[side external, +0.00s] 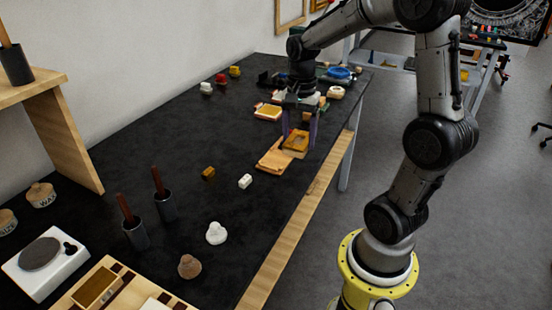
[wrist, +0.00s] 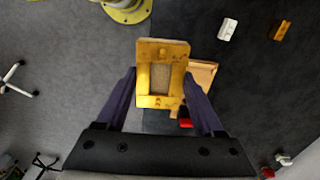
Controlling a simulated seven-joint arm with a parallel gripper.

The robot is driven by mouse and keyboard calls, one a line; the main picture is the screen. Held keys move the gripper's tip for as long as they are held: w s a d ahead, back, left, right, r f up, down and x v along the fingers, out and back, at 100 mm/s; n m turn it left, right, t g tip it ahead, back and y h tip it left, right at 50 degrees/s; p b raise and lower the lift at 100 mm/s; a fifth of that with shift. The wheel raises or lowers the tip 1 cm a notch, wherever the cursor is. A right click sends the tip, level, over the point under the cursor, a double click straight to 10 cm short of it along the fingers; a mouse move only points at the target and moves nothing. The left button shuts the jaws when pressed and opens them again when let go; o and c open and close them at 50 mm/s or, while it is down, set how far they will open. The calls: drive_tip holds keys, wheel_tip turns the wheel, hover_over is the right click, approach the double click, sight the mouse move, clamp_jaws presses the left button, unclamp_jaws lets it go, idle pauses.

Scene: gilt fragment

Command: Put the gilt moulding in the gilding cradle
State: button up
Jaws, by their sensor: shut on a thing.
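The gilt moulding (wrist: 161,101), a gold rectangular piece with a pale panel in its middle, is between the two dark purple fingers of my gripper (wrist: 160,76) in the wrist view. My gripper is shut on it. In the side view the moulding (side external: 296,141) shows between the fingers of my gripper (side external: 298,143), near the table's right edge. A light wooden piece that looks like the gilding cradle (side external: 271,161) lies just below and left of it. In the wrist view this cradle (wrist: 204,73) is partly hidden behind the moulding. I cannot tell whether they touch.
A small gold block (side external: 208,174) and a white block (side external: 245,181) lie on the black table. Another wooden piece with gold (side external: 267,111) lies behind my gripper. Knobbed pieces, dark cups and a white scale (side external: 44,262) stand at the front left. The middle left is clear.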

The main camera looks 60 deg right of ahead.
drive_tip(key=shift+s+r, duration=0.35)
drive_tip(key=shift+s, duration=0.4)
drive_tip(key=shift+w+d, duration=0.25)
drive_tip(key=shift+d, duration=0.05)
approach(277, 159)
drive_tip(key=s+a+r, duration=0.2)
drive_tip(key=s+a, duration=0.1)
drive_tip(key=s, duration=0.1)
drive_tip(key=w+d+f, duration=0.2)
drive_tip(key=w+f, duration=0.1)
drive_tip(key=shift+f, duration=0.25)
drive_tip(key=shift+w+d+f, duration=0.35)
drive_tip(key=shift+w+f, duration=0.05)
drive_tip(key=shift+f, duration=0.25)
drive_tip(key=shift+w+d+f, duration=0.1)
drive_tip(key=shift+w+f, duration=0.05)
drive_tip(key=shift+f, duration=1.55)
drive_tip(key=shift+f, duration=0.2)
drive_tip(key=o, duration=1.4)
